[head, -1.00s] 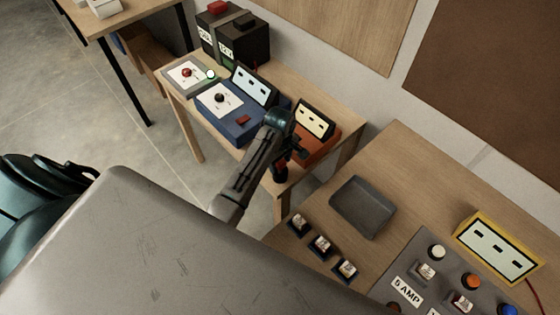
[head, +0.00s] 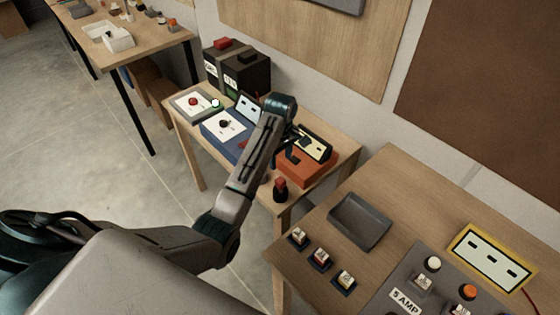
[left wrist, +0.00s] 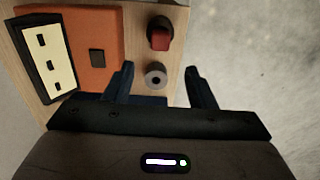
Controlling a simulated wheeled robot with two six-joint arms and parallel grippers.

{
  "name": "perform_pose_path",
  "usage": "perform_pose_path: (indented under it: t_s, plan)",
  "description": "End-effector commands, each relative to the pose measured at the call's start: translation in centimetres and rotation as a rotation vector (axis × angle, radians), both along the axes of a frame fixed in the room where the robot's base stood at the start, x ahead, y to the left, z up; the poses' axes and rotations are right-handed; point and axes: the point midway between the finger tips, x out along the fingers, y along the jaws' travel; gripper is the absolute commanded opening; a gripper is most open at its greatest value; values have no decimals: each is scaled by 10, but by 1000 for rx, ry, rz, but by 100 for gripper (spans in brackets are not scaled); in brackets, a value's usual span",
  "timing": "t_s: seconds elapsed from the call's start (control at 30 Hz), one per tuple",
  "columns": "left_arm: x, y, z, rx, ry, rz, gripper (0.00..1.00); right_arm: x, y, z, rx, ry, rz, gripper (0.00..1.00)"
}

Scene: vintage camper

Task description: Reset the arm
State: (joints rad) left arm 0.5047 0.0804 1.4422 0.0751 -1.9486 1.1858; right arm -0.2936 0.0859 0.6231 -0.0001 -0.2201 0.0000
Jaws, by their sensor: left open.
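My left arm reaches over the small wooden table, and its gripper (head: 289,157) is beside the orange box (head: 305,168) with the cream panel. In the left wrist view the left gripper (left wrist: 160,88) is open, with its two dark fingers apart. A grey round post (left wrist: 156,75) shows between the fingers, with nothing gripped. A red-topped black terminal (head: 280,188) stands near the table's front corner; its red part (left wrist: 160,37) also shows in the wrist view. The orange box (left wrist: 95,35) lies left of the fingers there. My right gripper is out of view.
A blue box (head: 222,127) and black batteries (head: 236,68) stand farther along the small table. The nearer table at right holds a grey tray (head: 360,222), several small fuse-like parts and a yellow-framed meter (head: 492,258). Floor shows free at left.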

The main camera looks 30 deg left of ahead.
Motion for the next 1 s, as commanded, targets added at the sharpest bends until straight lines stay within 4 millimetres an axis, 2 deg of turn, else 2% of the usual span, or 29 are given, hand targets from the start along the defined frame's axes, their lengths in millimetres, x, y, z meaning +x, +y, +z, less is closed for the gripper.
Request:
perform_pose_path:
  t_s: [0.17,0.3,0.37,0.47,0.57,0.73,0.87,1.0]
  plan:
    - [0,0,0,0,0,0,51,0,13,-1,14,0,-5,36]
    - [-1,0,-1,1,0,-2,51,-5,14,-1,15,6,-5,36]
    - [-6,0,-5,2,-2,-15,51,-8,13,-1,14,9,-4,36]
    - [-24,1,-18,11,-16,-75,51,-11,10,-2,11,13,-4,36]
    - [-56,2,-37,27,-41,-185,51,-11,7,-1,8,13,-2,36]
    - [-126,3,-62,68,-93,-426,51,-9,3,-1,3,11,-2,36]
    - [-181,3,-68,106,-130,-613,51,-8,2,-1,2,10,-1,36]
    - [-238,1,-63,150,-164,-810,51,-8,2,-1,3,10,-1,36]
